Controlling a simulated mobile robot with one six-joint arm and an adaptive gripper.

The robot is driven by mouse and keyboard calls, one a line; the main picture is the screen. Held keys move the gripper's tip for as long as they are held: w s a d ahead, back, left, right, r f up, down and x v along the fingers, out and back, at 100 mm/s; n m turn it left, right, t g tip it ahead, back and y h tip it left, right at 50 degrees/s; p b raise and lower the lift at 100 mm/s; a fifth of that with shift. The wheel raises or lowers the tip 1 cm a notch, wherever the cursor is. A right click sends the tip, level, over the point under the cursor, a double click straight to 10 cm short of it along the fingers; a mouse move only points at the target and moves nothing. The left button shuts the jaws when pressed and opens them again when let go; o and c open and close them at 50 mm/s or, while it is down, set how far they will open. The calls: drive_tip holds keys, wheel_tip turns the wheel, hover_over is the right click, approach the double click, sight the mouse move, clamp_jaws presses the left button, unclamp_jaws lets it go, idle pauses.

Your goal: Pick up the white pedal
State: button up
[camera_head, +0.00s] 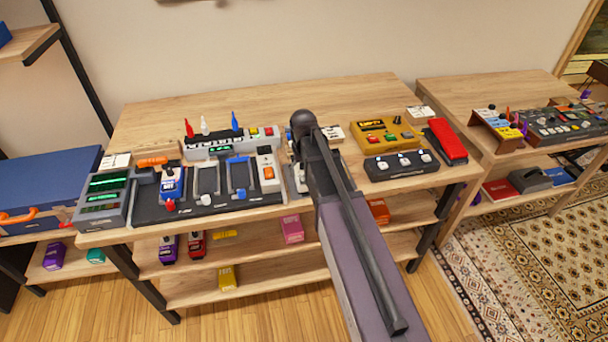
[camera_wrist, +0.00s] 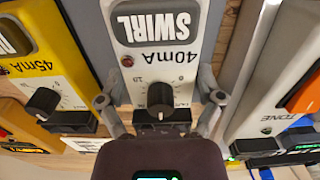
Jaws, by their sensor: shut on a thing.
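The white pedal (camera_wrist: 150,62), marked SWIRL and 40mA with a black knob, fills the middle of the wrist view and appears upside down. My gripper (camera_wrist: 160,100) has one finger on each side of it and is shut on it. In the head view my arm hides most of this spot; a white edge, seemingly the pedal's (camera_head: 297,178), shows left of the arm. I cannot tell whether the pedal touches the surface under it.
A yellow pedal (camera_wrist: 38,62) is close on the left in the wrist view, and a white unit with an orange switch (camera_wrist: 275,85) on the right. In the head view, a black pedalboard (camera_head: 210,200), a black three-switch unit (camera_head: 400,165) and a red pedal (camera_head: 446,141) crowd the wooden table (camera_head: 340,95).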

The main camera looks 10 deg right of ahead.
drive_tip(key=shift+r, duration=0.15)
wheel_tip(320, 180, up, 3)
drive_tip(key=p, duration=0.3)
drive_tip(key=shift+r+p, duration=0.2)
drive_tip(key=shift+p, duration=0.15)
drive_tip(key=s+d+r+p, duration=0.1)
drive_tip(key=s, duration=1.5)
drive_tip(key=shift+r, duration=0.15)
idle(0.4)
drive_tip(key=shift+s, duration=0.1)
